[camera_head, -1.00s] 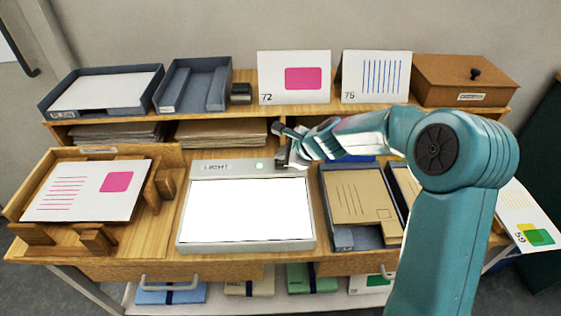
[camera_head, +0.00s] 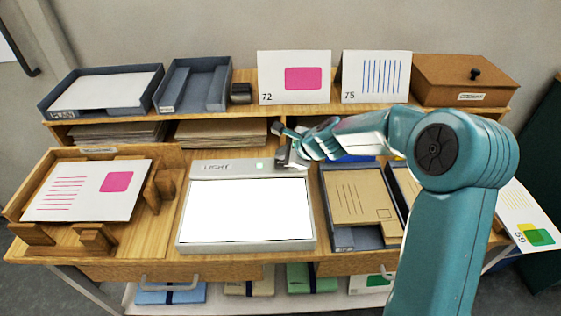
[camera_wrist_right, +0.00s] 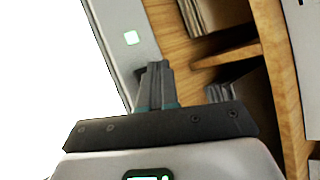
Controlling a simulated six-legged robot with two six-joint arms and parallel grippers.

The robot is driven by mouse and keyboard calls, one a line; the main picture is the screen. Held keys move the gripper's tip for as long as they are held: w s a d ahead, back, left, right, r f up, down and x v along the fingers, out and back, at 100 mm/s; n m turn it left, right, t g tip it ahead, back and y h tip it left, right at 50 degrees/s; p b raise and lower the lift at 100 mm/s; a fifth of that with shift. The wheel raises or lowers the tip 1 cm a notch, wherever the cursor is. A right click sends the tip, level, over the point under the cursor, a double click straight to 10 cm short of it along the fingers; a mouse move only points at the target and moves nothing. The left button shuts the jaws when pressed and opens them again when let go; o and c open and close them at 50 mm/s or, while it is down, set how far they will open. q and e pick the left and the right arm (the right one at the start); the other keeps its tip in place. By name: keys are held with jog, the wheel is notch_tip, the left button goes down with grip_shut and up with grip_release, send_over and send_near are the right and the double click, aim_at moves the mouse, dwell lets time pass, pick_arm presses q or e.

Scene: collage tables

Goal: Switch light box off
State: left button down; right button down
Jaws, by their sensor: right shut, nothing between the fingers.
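The light box (camera_head: 247,211) lies on the table in the middle of the head view, its panel glowing white. My right gripper (camera_head: 283,164) is at the right end of this strip, to the right of the green square. I cannot tell whether the tips touch the strip. My left gripper is not in view.
A wooden holder with a pink-printed card (camera_head: 88,190) stands left of the light box. A tray with brown folders (camera_head: 358,196) is close on the right. Behind is a shelf (camera_head: 205,108) with trays, cards and a brown box (camera_head: 465,82).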

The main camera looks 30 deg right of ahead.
jog(key=shift+f+b, duration=0.35)
jog(key=shift+f, duration=0.1)
jog(key=shift+f, duration=0.25)
dwell(0.3)
jog(key=shift+r, duration=0.1)
jog(key=shift+r+p, duration=0.5)
jog(key=shift+r, duration=0.15)
notch_tip(320, 180, up, 6)
jog(key=p, duration=0.6)
